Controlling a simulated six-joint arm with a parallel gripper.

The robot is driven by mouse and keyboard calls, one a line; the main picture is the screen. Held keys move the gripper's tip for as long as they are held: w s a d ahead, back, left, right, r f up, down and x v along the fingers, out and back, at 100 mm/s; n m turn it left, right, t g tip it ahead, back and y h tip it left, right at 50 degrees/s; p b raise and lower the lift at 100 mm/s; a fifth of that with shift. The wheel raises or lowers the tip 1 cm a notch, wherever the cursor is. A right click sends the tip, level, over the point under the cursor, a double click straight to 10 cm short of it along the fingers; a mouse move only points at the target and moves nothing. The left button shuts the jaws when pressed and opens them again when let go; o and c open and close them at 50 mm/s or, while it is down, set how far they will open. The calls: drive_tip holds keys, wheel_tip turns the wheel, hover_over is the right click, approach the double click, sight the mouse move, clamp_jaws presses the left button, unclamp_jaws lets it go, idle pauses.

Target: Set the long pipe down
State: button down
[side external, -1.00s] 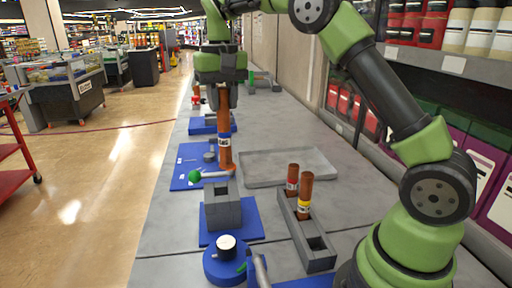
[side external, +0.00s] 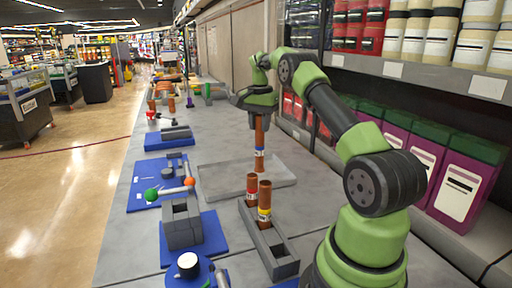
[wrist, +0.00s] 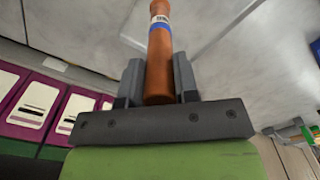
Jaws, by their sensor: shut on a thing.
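My gripper (side external: 259,116) is shut on the long pipe (side external: 259,150), a brown tube with a blue and white band. The pipe hangs upright below my gripper, over the shallow grey tray (side external: 215,180). Its lower end is close to the tray floor; I cannot tell whether it touches. In the wrist view, the long pipe (wrist: 159,65) stands between the two grey fingers of my gripper (wrist: 158,80), pointing away from the camera.
A grey rack (side external: 282,262) in front of the tray holds two shorter brown pipes, one red-banded (side external: 252,188) and one yellow-banded (side external: 264,200). A grey block fixture (side external: 182,225) and a lever with green (side external: 151,195) and orange balls stand to the left. Shelves line the right side.

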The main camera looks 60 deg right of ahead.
sight(259, 139)
drive_tip(key=shift+f, duration=2.5)
drive_tip(key=c, duration=0.9)
unclamp_jaws()
drive_tip(key=shift+o, duration=0.2)
